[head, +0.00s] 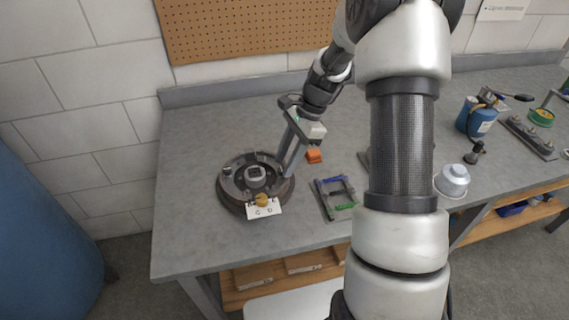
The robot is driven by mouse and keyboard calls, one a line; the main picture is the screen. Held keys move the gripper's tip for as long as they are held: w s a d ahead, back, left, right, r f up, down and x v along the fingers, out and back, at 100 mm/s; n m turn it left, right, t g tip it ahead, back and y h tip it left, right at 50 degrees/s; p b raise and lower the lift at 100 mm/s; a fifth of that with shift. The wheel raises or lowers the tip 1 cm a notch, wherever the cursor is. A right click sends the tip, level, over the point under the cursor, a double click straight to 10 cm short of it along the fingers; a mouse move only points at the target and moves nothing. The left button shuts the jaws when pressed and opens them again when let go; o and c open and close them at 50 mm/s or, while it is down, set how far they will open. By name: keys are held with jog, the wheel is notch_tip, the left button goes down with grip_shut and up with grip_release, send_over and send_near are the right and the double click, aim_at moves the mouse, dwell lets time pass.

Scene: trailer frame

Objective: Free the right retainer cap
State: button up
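A round dark brake-like assembly (222,193) lies on the grey bench at the left, with a raised hub (256,176) in its middle. A small light cap-like part (227,171) shows on its left side. The right side, where a matching right retainer cap could sit, is largely covered by my gripper. My gripper (287,167) points down at the assembly's right side, its long grey fingers reaching to it. Whether they are apart or hold something is too small to tell. A brass-coloured knob (262,199) and a white card (264,210) are at the front edge.
An orange block (314,156) lies just right of my gripper. A small frame with blue and green bars (334,197) lies further right. My arm hides the bench middle. A silver pot (453,181) and blue canister (477,117) stand at the right. The left front bench is clear.

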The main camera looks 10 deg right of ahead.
jog(key=shift+a+f, duration=0.25)
jog(key=shift+f, duration=0.35)
grip_shut()
